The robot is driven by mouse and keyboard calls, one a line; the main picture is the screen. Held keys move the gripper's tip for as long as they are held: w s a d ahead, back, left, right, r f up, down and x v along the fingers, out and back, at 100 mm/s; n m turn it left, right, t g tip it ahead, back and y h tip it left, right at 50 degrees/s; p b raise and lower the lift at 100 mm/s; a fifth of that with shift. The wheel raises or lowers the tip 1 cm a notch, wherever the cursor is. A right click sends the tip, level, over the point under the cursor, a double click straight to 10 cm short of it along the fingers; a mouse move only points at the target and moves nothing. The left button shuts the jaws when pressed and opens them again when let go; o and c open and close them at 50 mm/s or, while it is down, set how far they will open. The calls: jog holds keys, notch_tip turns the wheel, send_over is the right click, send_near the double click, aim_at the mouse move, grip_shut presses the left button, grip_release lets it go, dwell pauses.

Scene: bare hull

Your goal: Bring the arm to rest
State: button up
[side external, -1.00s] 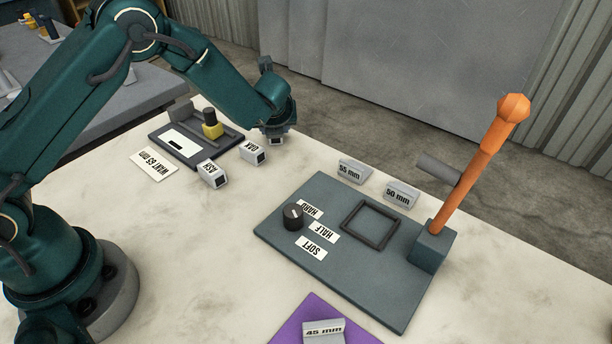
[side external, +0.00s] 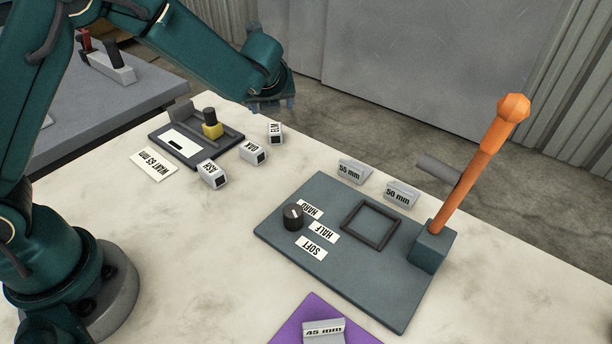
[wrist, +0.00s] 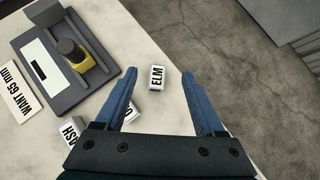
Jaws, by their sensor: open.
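My gripper (side external: 270,108) is up above the far edge of the table, clear of everything on it. In the wrist view my gripper (wrist: 160,105) has its two blue fingers wide apart with nothing held between them. The ELM block (side external: 275,133) stands on the table below the gripper, and it also shows between and beyond the fingers in the wrist view (wrist: 157,78). The OAK block (side external: 253,153) and ASH block (side external: 213,174) stand nearby; in the wrist view the gripper partly hides both.
A dark tray (side external: 163,142) with a yellow, black-topped piece (side external: 211,124) lies beside a WANT 65 mm card (side external: 153,165). A grey-green plate (side external: 350,285) carries a knob (side external: 293,217), a square frame (side external: 370,224) and a tall orange lever (side external: 478,170).

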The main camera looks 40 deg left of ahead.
notch_tip(320, 180, up, 17)
jog(key=m+t+h, duration=0.2)
jog(key=m+t, duration=0.4)
jog(key=s+d+r+m+t+h, duration=0.2)
jog(key=s+d+r+m+h, duration=0.4)
jog(key=m, duration=0.6)
jog(key=s+d+f+m+g, duration=0.35)
jog(key=s+m, duration=0.65)
jog(key=m, duration=0.5)
jog(key=s+a+f+m+g+y, duration=0.2)
jog(key=s+a+f+m+g, duration=0.2)
jog(key=s+f+m, duration=0.6)
jog(key=shift+f+m+g, duration=0.55)
jog(key=shift+f+m, duration=0.25)
jog(key=shift+m, duration=0.1)
